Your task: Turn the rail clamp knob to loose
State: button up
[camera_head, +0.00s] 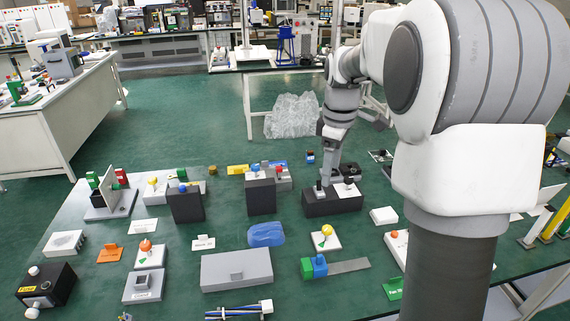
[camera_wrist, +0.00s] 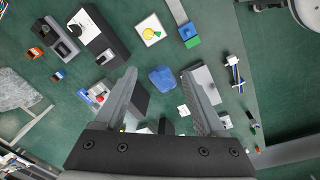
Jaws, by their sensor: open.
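A blue clamp block (camera_head: 320,265) sits on a grey rail (camera_head: 350,266) on the green table, right of centre at the front. A green part (camera_head: 307,268) is at its left end. I cannot tell which part is the knob or how it is turned. The wrist view shows the clamp (camera_wrist: 187,31) near the top, with its rail (camera_wrist: 177,11) running to the upper edge. My gripper (camera_head: 325,180) points down behind the clamp, over the far part of the table. In the wrist view my gripper (camera_wrist: 159,78) is open and empty, apart from the clamp.
A white plate with a coloured dial (camera_head: 325,240) stands just behind the clamp. A blue film bag (camera_head: 266,235) and a grey box (camera_head: 236,270) lie left. A black box (camera_head: 333,205) and a tall dark block (camera_head: 261,198) stand near my gripper. Bare table separates them.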

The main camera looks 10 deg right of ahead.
aim_at(327, 228)
jog(key=w+d+f+n+b, duration=0.1)
jog(key=f, duration=0.7)
jog(key=w+d+f+n+b, duration=0.1)
jog(key=w+f, duration=0.1)
jog(key=f, duration=0.6)
jog(key=w+d+f+g+b, duration=0.1)
jog(key=w+f, duration=0.1)
jog(key=f, duration=0.6)
jog(key=shift+f+n, duration=0.4)
grip_shut()
